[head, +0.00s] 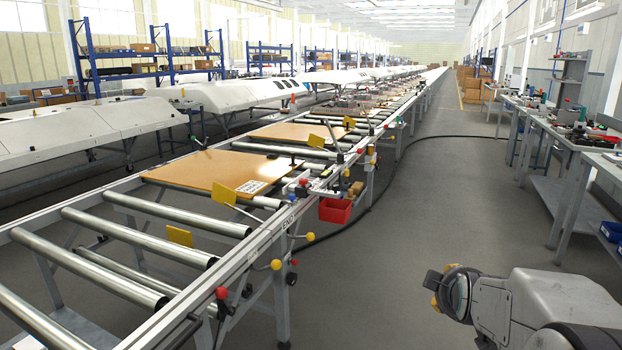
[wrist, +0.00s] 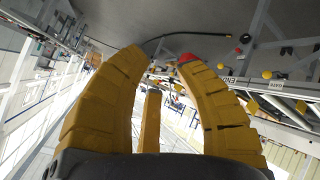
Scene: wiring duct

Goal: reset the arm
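My gripper (wrist: 162,60) fills the middle of the wrist view. Its thick yellow fingers stand apart, with a thinner yellow finger between them, and nothing is held. In the head view my grey arm is at the lower right, over the aisle floor and to the right of the roller conveyor (head: 165,218). Only a small yellow part of my gripper (head: 436,290) shows there, at the arm's left end; the rest is hidden. The wrist view is tilted and nearly upside down.
A brown board (head: 205,172) lies on the conveyor rollers. A red bin (head: 335,210) hangs on its aisle side. A black cable (head: 440,138) crosses the floor. Workbenches (head: 570,135) with tools line the right.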

